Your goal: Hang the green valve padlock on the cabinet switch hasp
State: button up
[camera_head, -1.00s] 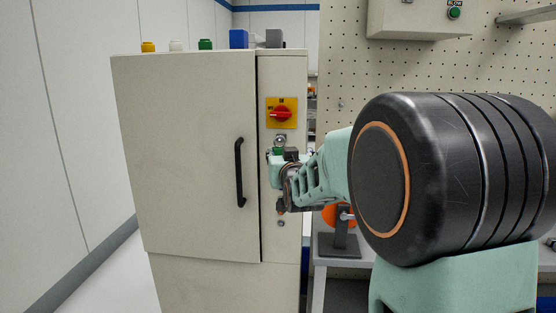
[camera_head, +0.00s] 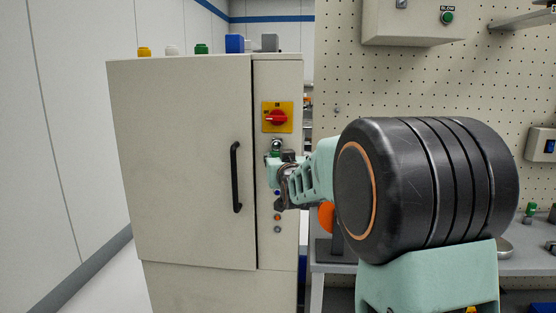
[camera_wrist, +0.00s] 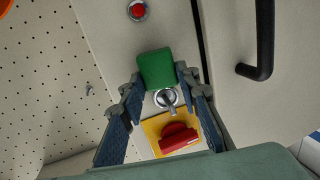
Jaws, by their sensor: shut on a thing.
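The green padlock (camera_wrist: 156,68) is held between the two fingers of my gripper (camera_wrist: 159,84) in the wrist view. In the head view a small part of the padlock (camera_head: 275,154) shows above my gripper (camera_head: 282,168), close to the cabinet's narrow right panel. The silver hasp (camera_wrist: 166,98) is right beside the padlock in the wrist view, and shows just above it in the head view (camera_head: 277,145). Whether the shackle passes through the hasp cannot be told. The red rotary switch (camera_head: 277,117) on its yellow plate is above the hasp.
The beige cabinet (camera_head: 180,160) has a black door handle (camera_head: 236,177) left of my gripper. Small lamps (camera_head: 277,217) sit below it on the narrow panel. A workbench (camera_head: 335,267) and a pegboard (camera_head: 340,85) stand to the right. Coloured objects stand on the cabinet top.

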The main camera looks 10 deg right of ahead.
jog(key=o, duration=1.3)
jog(key=shift+s, duration=0.15)
jog(key=shift+s+a+r+b, duration=0.15)
jog(key=shift+s+b, duration=1.25)
jog(key=shift+s, duration=0.7)
notch_tip(320, 180, up, 10)
jog(key=shift+r, duration=0.1)
